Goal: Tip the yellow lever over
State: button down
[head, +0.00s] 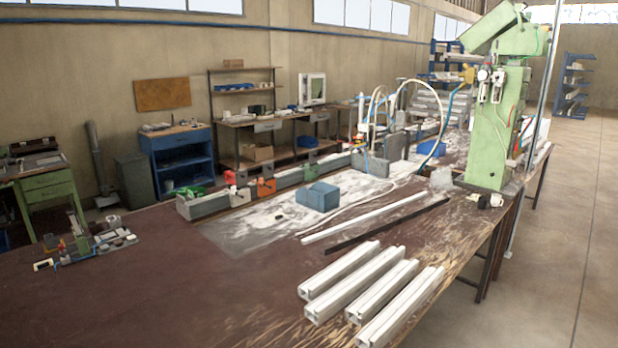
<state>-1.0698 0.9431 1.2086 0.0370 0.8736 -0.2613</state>
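I see no part that is clearly a yellow lever. A small yellow part (468,73) shows beside the tall green machine (489,140) at the back right of the bench; it is too small to tell whether it is a lever. A low fixture (88,243) with grey, green and blue parts stands at the left of the brown bench top (180,290); its details are too small to make out. My gripper is not in view.
Several white profiles (340,270) lie at the front right of the bench. A blue block (318,197) and a row of clamp units (265,187) stand in the middle. Thin white and black bars lie behind the profiles. The front left is clear.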

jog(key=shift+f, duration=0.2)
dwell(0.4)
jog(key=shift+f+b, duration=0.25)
jog(key=shift+b, duration=0.05)
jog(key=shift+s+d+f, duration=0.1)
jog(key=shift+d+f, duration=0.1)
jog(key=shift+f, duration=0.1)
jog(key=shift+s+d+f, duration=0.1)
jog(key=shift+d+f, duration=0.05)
dwell(0.5)
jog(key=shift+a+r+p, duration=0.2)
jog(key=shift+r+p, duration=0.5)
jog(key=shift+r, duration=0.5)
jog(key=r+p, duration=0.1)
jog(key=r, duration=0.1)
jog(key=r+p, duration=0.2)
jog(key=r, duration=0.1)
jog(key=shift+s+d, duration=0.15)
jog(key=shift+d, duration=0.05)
